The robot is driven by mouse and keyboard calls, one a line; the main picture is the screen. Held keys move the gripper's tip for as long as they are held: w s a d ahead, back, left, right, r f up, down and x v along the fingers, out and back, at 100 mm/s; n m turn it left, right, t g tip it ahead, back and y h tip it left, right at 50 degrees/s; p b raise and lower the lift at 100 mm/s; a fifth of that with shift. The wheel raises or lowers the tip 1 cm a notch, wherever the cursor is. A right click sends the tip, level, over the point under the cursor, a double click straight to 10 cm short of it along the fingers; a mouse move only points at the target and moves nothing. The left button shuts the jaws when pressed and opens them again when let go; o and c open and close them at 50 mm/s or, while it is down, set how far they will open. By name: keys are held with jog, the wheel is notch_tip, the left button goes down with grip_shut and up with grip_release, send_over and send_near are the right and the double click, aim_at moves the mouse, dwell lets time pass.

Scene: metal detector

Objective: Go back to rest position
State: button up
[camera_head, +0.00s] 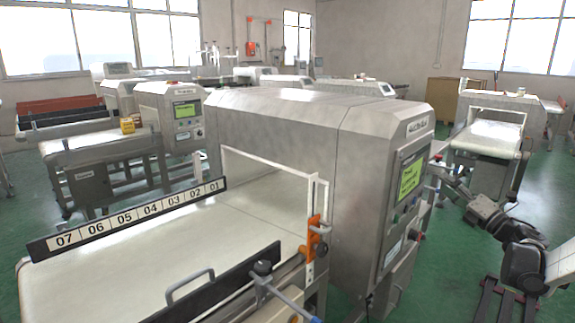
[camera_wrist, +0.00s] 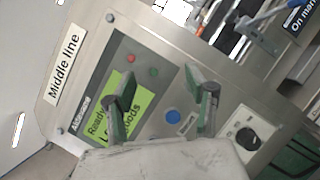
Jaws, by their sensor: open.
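My gripper (camera_wrist: 163,100) shows in the wrist view with its two dark green fingers spread apart and nothing between them. It faces the control panel (camera_wrist: 165,78) of the middle-line metal detector, which looks tilted in this view. The green screen (camera_wrist: 138,108) is partly covered by the left finger. A blue button (camera_wrist: 172,116) shows between the fingers. I cannot tell whether the fingers touch the panel. In the head view, my arm comes from the right, and my gripper (camera_head: 438,168) is beside the grey metal detector (camera_head: 290,118), near its panel (camera_head: 408,182).
The conveyor belt (camera_head: 150,262) runs through the detector, with a numbered strip (camera_head: 125,218) along it. Another detector (camera_head: 498,115) stands at the back right, and one (camera_head: 172,115) at the left. Green floor (camera_head: 450,262) is open between the middle detector and my arm.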

jog(key=s+a+r+m+t+h, duration=0.2)
jog(key=a+r+m+t+h, duration=0.15)
jog(key=r+m+h, duration=0.65)
jog(key=s+a+r+m+g+h, duration=0.3)
jog(key=s+r+m+h, duration=0.15)
jog(key=m, duration=0.55)
jog(key=s+a+f+m+g+y, duration=0.2)
jog(key=s+a+f+m+g, duration=0.2)
jog(key=s+a+f, duration=0.55)
jog(key=s+a+f+m+g+y, duration=0.1)
jog(key=s+a+f+m+g, duration=0.4)
jog(key=s, duration=0.7)
jog(key=s+a+f+m+g+y, duration=0.25)
jog(key=s+a+f, duration=0.45)
jog(key=s, duration=0.4)
notch_tip(320, 180, up, 14)
jog(key=d+p, duration=0.1)
jog(key=p, duration=1.4)
jog(key=shift+r+n+g+p, duration=0.2)
jog(key=shift+n+g+p, duration=0.15)
jog(key=shift+n, duration=0.1)
